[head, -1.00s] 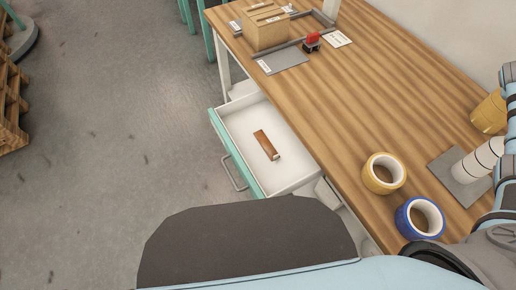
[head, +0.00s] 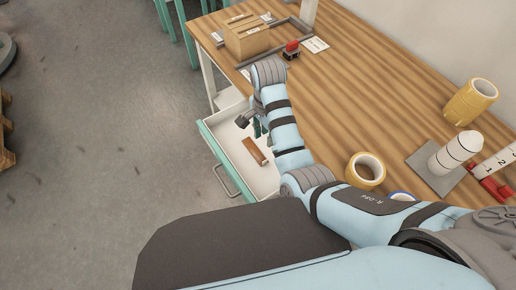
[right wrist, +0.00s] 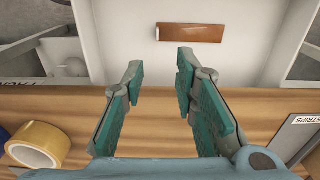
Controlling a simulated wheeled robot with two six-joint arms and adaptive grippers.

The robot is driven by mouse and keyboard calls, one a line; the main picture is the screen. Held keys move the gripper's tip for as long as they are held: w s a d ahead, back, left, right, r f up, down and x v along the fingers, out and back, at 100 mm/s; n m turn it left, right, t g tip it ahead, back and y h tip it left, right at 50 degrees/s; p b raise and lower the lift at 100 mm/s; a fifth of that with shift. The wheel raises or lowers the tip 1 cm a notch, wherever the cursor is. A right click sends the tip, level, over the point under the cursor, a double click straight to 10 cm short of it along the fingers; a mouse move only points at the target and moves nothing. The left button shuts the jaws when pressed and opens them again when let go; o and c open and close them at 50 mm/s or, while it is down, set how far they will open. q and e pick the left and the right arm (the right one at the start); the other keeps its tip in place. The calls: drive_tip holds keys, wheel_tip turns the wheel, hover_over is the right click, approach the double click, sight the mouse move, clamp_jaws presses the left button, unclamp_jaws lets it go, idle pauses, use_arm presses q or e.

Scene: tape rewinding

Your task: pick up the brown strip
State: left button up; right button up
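The brown strip (head: 255,151) lies in the open white drawer (head: 225,132) under the table's front edge. In the right wrist view the brown strip (right wrist: 192,33) lies flat on the drawer floor, beyond my fingertips and a little right of the gap between them. My right gripper (head: 257,128) is over the drawer near the strip, partly hidden by my own arm. In the right wrist view the right gripper (right wrist: 159,72) is open, with its teal finger pads apart and nothing between them. My left gripper is not in view.
The wooden table (head: 370,90) holds a cardboard box (head: 247,38), a red stamp (head: 291,50), yellow tape rolls (head: 366,171) and a white post on a grey plate (head: 420,161). The table edge (right wrist: 90,97) lies close below my right fingers.

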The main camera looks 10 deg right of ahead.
sight(266, 160)
drive_tip(key=f+b, duration=0.1)
drive_tip(key=f, duration=0.3)
drive_tip(key=f+b, duration=0.2)
drive_tip(key=f, duration=0.3)
drive_tip(key=f+b, duration=0.2)
drive_tip(key=f, duration=0.3)
drive_tip(key=shift+s+d+f, duration=0.1)
drive_tip(key=shift+d+f, duration=0.1)
drive_tip(key=shift+d, duration=0.05)
drive_tip(key=shift+r, duration=0.1)
clamp_jaws()
